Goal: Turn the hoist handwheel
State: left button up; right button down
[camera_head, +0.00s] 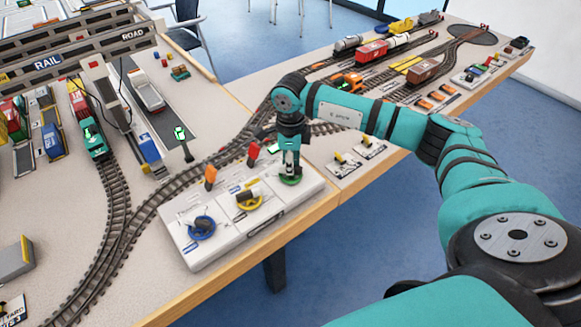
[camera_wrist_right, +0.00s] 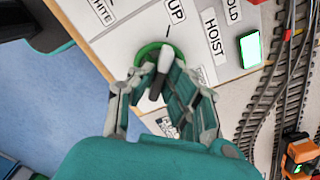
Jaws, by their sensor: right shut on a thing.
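The hoist handwheel is a green wheel (camera_head: 291,181) at the right end of the white control panel (camera_head: 232,233). In the right wrist view its green rim (camera_wrist_right: 148,52) shows beside the "UP" and "HOIST" labels, with a grey bar across it. My right gripper (camera_head: 290,167) comes down onto the wheel from above. In the wrist view its fingers (camera_wrist_right: 157,80) are shut on the wheel's grey bar and partly hide the wheel. My left gripper is not in view.
A blue handwheel (camera_head: 202,228) and a yellow handwheel (camera_head: 249,200) sit on the same panel. Orange and red flags (camera_head: 210,174) stand behind it. Curved rail track (camera_head: 122,235) runs left of the panel. A lit green display (camera_wrist_right: 250,49) is near the hoist label. Model trains fill the far table.

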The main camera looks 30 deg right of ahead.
jog(key=shift+w+r+n, duration=0.1)
jog(key=shift+r+n, duration=0.05)
jog(key=shift+n, duration=0.35)
jog(key=c, duration=1.4)
grip_release()
jog(key=shift+o, duration=0.2)
notch_tip(320, 180, up, 12)
